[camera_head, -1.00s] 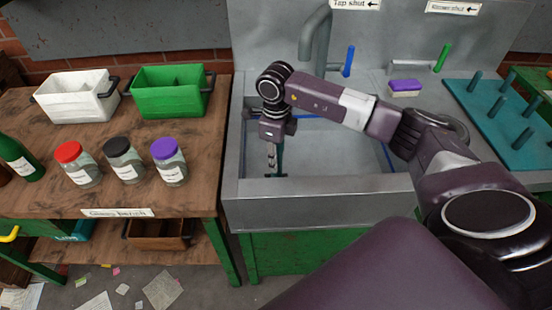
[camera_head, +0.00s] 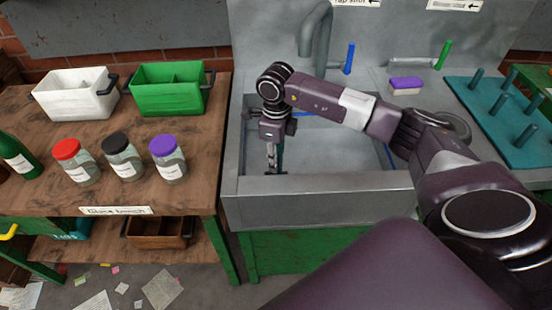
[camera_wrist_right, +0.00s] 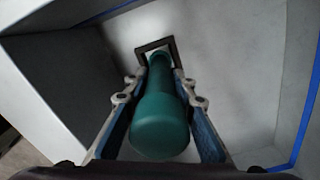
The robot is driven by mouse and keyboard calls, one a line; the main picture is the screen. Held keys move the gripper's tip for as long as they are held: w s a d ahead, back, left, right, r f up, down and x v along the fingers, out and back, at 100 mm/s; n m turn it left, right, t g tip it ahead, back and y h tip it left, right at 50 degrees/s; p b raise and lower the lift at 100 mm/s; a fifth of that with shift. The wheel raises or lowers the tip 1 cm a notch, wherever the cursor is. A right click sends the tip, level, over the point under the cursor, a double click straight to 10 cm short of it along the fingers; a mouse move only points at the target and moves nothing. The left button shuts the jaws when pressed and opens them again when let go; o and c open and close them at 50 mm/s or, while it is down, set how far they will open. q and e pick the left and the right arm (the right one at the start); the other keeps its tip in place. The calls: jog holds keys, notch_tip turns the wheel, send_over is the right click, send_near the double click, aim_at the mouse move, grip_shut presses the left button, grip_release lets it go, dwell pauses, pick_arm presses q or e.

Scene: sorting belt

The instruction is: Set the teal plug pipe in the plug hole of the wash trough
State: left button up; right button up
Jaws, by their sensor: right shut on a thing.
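The teal plug pipe (camera_wrist_right: 160,125) is held lengthwise between the two fingers of my right gripper (camera_wrist_right: 158,78) in the right wrist view. Its far end reaches a dark square frame (camera_wrist_right: 170,42) on the trough floor; I cannot tell whether it is seated in the plug hole, which is hidden. In the head view my right gripper (camera_head: 272,157) points down inside the grey wash trough (camera_head: 320,187), near its front left corner. The pipe (camera_head: 281,153) shows there as a thin upright strip beside the fingers. My left gripper is out of view.
The tap (camera_head: 316,30) curves over the trough's back, with a blue lever (camera_head: 349,58) beside it. A purple-topped sponge (camera_head: 407,85) and a teal peg board (camera_head: 503,118) lie right. A bench (camera_head: 70,195) with jars and bins stands left.

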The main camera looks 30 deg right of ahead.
jog(key=o, duration=1)
notch_tip(320, 180, up, 12)
dwell(0.5)
